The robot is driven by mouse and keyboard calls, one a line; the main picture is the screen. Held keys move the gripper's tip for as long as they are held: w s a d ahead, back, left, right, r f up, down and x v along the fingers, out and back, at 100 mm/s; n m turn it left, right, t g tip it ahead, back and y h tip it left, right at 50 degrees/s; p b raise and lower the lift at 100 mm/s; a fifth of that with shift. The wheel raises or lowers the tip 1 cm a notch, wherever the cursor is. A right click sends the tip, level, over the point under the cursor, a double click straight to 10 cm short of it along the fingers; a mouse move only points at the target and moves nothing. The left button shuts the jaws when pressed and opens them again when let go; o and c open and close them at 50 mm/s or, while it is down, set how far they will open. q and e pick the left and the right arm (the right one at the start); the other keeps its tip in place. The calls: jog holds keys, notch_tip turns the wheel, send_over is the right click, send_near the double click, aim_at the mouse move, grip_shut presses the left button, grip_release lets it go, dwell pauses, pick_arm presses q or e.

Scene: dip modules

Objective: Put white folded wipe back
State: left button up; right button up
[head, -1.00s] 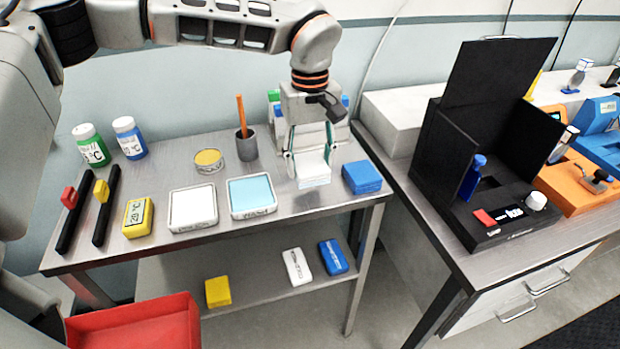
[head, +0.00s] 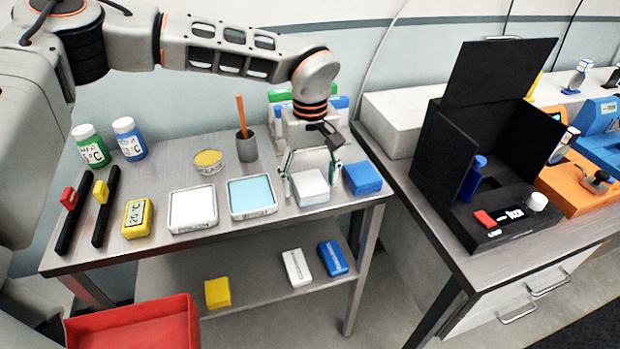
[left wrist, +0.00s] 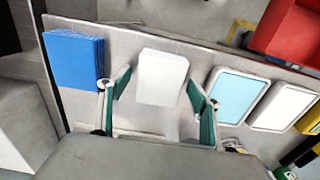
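The white folded wipe (head: 311,188) lies flat on the metal table, just left of the blue folded stack (head: 362,179). It also shows in the left wrist view (left wrist: 162,78), between and beyond my fingertips. My left gripper (head: 312,180) is over the wipe with its fingers spread wide, one on each side. In the left wrist view the left gripper (left wrist: 158,98) is open, with gaps between the green-padded fingers and the wipe. My right gripper is in neither view.
A blue-topped tray (head: 252,196) and a white-topped tray (head: 193,208) sit left of the wipe. A dark cup (head: 247,147) with an orange stick stands behind. A black box device (head: 490,150) stands on the right bench. The table's front edge is close to the wipe.

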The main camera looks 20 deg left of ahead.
aim_at(310, 182)
pick_arm(q)
jog(key=shift+r, duration=0.55)
notch_tip(310, 182, up, 11)
dwell(0.5)
